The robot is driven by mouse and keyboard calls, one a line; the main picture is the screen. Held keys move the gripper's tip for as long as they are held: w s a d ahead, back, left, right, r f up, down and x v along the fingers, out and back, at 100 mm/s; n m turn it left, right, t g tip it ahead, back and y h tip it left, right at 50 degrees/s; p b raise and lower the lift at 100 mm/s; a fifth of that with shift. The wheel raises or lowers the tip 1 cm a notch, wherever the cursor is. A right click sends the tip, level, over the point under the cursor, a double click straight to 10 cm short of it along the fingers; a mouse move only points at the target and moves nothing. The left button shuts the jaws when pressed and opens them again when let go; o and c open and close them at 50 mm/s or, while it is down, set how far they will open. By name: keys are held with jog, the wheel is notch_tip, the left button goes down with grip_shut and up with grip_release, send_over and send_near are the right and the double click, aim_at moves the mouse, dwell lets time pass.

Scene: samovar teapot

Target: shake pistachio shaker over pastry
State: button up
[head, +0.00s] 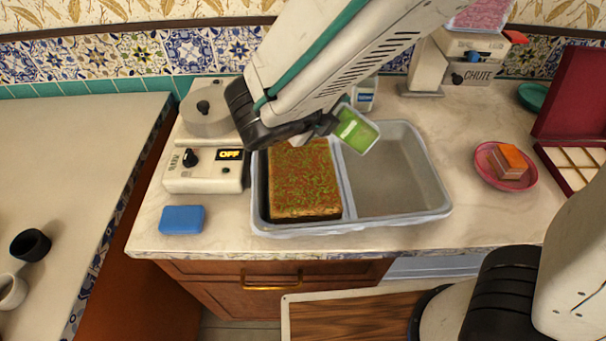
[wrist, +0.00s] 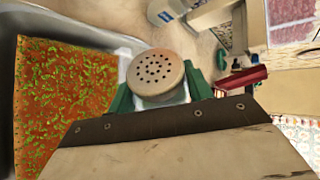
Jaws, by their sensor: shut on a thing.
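The pistachio shaker (head: 356,130) is a clear container with green contents, held tilted above the two-part tray. Its round perforated lid (wrist: 155,74) faces the wrist camera. My gripper (head: 333,123) is shut on the shaker; its green fingers flank the shaker in the wrist view (wrist: 160,100). The pastry (head: 305,180) is a brown-orange slab with green bits scattered over its top. It lies in the left compartment of the grey tray (head: 435,205), and it also shows in the wrist view (wrist: 60,100). The shaker is near the pastry's back right, by the divider.
The tray's right compartment is empty. A warmer (head: 205,175) with an "OFF" display stands left, a blue sponge (head: 182,219) in front. A pink plate (head: 478,163) with a pastry piece is right. A chute machine (head: 470,60) and white container (head: 365,92) stand behind.

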notch_tip(320, 180, up, 2)
jog(key=m+t+y, duration=0.2)
jog(key=m+y, duration=0.1)
jog(key=shift+d+y, duration=0.1)
jog(key=shift+y, duration=0.2)
jog(key=shift+r+m+t+y, duration=0.3)
jog(key=shift+m+y, duration=0.2)
